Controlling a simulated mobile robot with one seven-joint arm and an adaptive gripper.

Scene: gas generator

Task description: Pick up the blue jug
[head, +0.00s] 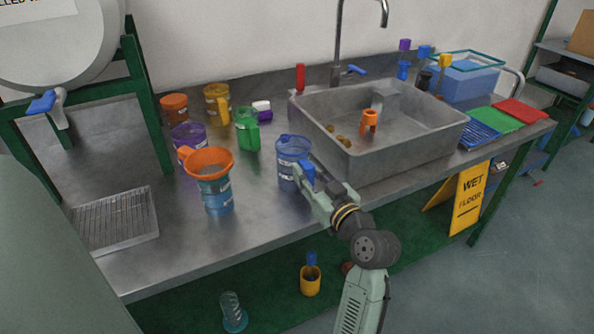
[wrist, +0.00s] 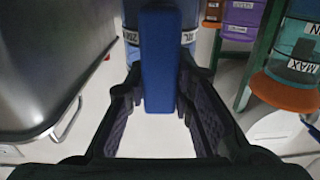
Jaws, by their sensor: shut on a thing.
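The blue jug (head: 291,158) stands upright on the steel counter, just left of the sink, with its handle toward me. My gripper (head: 312,186) reaches in from the front right and is shut on the jug's handle. In the wrist view the blue handle (wrist: 158,60) stands between the two dark fingers of my gripper (wrist: 160,100), with the jug's body (wrist: 130,45) behind it, partly hidden. In the head view the gripper covers part of the handle.
A green jug (head: 247,130), a purple jug (head: 190,138) and a yellow-handled jug (head: 218,102) stand behind. The sink (head: 400,150) is close on the right. A drain tray (head: 115,222) lies at the left.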

